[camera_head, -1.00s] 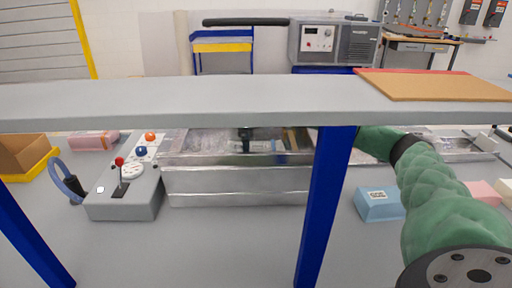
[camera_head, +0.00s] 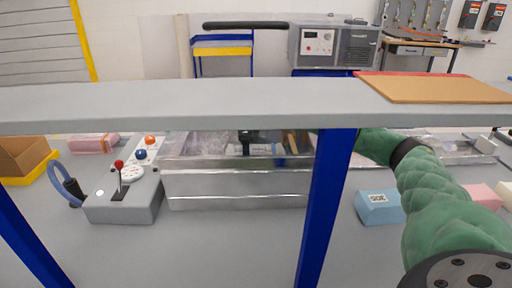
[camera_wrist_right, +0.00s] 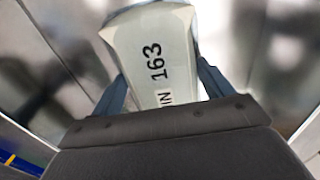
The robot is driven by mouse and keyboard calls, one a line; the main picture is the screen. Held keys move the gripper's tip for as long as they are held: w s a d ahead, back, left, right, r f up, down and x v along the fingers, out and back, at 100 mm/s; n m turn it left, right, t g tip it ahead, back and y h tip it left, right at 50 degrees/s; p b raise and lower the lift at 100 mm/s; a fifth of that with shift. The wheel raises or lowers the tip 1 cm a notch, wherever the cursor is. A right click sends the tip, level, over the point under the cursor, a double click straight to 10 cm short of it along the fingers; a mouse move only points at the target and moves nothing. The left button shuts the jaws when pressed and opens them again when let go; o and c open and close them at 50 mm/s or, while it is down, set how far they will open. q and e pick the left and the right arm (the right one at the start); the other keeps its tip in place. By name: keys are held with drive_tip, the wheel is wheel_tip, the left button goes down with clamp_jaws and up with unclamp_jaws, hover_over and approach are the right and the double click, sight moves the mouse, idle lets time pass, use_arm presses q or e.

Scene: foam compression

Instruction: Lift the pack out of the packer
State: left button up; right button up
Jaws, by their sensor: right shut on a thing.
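The packer (camera_head: 238,188) is a shiny open-topped metal box in the middle of the head view, behind the front post of a grey shelf. My right gripper (camera_wrist_right: 162,80) is shut on the pack, one dark blue finger along each side. In the head view the right arm reaches in from the right behind the blue post, and the shelf and post hide much of the gripper and pack. My left gripper is not in view.
A grey shelf (camera_head: 200,105) on blue posts (camera_head: 325,205) crosses in front of the packer. A grey control box (camera_head: 125,205) with a red-knobbed lever stands left of it. A light blue block (camera_head: 379,207) lies to the right. The table front is clear.

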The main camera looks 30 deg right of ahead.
drive_tip(key=shift+r, duration=0.1)
drive_tip(key=shift+r+p, duration=0.95)
drive_tip(key=shift+r, duration=1.45)
drive_tip(key=shift+r, duration=0.1)
drive_tip(key=shift+r+p, duration=1)
drive_tip(key=shift+r, duration=1.4)
drive_tip(key=shift+r, duration=0.1)
drive_tip(key=shift+r+p, duration=1.05)
drive_tip(key=shift+r, duration=1.3)
